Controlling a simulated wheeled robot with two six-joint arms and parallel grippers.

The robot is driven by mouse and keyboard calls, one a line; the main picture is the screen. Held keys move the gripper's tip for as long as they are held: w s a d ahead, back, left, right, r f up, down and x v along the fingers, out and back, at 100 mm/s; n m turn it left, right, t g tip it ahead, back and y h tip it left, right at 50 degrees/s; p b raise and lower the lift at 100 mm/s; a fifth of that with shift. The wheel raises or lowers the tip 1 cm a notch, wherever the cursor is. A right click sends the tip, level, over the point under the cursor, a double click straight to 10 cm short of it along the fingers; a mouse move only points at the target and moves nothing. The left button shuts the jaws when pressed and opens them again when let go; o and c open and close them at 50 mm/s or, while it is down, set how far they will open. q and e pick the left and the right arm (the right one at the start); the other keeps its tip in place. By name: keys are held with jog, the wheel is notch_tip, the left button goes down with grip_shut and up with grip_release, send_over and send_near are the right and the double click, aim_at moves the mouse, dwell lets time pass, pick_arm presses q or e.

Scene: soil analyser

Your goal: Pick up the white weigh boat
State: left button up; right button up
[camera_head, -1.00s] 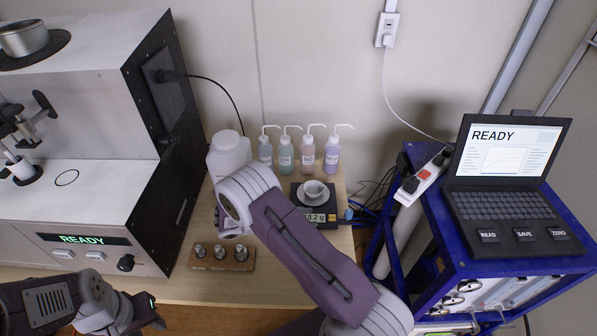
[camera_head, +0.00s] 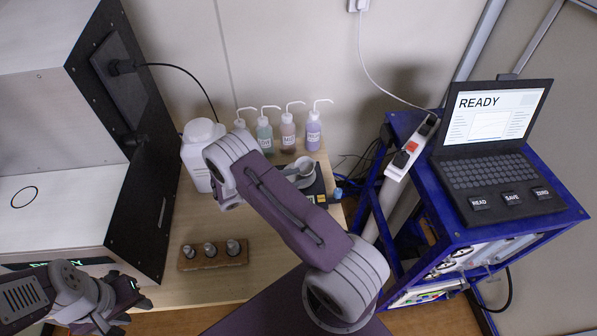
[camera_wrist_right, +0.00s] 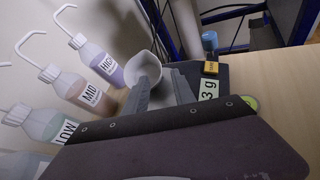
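The white weigh boat (camera_head: 305,164) is a small white cup on the black balance (camera_head: 320,184). It also shows in the right wrist view (camera_wrist_right: 139,68), just beyond my right fingertips. My right gripper (camera_wrist_right: 163,82) has its two grey fingers apart, pointing at the boat. In the head view my right gripper (camera_head: 290,172) is beside the boat's left side, partly hidden by my forearm; I cannot tell whether it touches the boat. My left gripper (camera_head: 130,290) is at the lower left, away from the boat; its fingers are not clear.
Several wash bottles (camera_head: 288,132) stand behind the balance, close to the right gripper. A white jug (camera_head: 197,150) is left of my right arm. A wooden block with metal weights (camera_head: 213,255) is at the front. The blue cart with a laptop (camera_head: 490,150) stands right.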

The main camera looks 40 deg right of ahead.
jog(key=shift+x, duration=1.1)
jog(key=shift+a, duration=0.1)
grip_shut()
grip_release()
